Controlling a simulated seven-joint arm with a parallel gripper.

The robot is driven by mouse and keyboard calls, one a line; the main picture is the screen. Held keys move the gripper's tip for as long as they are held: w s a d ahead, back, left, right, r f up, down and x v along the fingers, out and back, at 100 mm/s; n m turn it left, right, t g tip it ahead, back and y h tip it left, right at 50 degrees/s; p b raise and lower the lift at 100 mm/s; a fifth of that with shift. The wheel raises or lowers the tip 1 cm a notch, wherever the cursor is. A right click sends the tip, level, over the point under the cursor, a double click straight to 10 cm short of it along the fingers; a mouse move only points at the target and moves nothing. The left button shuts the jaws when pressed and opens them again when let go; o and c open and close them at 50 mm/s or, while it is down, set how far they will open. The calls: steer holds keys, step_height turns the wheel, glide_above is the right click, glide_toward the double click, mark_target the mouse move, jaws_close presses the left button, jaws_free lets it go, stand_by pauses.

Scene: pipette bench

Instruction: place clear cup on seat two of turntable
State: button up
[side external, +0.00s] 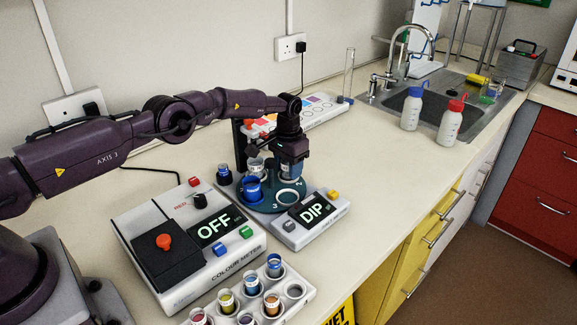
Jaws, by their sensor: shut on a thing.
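My gripper (291,158) points down over the back right of the dark teal turntable (262,204). It is shut on a small clear cup (291,173), whose contents look pale blue. The fingers hide the cup's upper part, and I cannot tell whether its base touches the turntable. A numeral that looks like 2 is printed near it. A cup of deep blue liquid (252,189) stands at the front left of the turntable. Another clear cup (257,167) stands at the back. The front right seat (288,198) is a pale, empty ring.
The colour meter (190,240) reads OFF, left of the turntable; the dipping unit's display (314,211) reads DIP. A dark, blue-topped vial (224,174) stands close left. A white rack (305,276) in front holds several coloured cups. Bench to the right is clear up to two bottles (411,108).

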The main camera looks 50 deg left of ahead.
steer(key=o, duration=0.9)
steer(key=shift+f, duration=0.15)
steer(key=s+d+r+t, duration=0.1)
steer(key=s+r, duration=0.1)
steer(key=r, duration=1.1)
steer(key=s+d+r, duration=0.2)
steer(key=r, duration=1.1)
steer(key=s+d+r+t, duration=0.1)
steer(key=s+r+t, duration=0.1)
steer(key=s+r, duration=0.65)
steer(key=s+d+r+t, duration=0.1)
steer(key=s+d+r, duration=0.15)
steer(key=s, duration=1.35)
steer(key=s+f+t, duration=0.1)
steer(key=s+f, duration=0.4)
steer(key=s, duration=0.5)
steer(key=shift+s+t, duration=0.3)
steer(key=shift+s, duration=0.05)
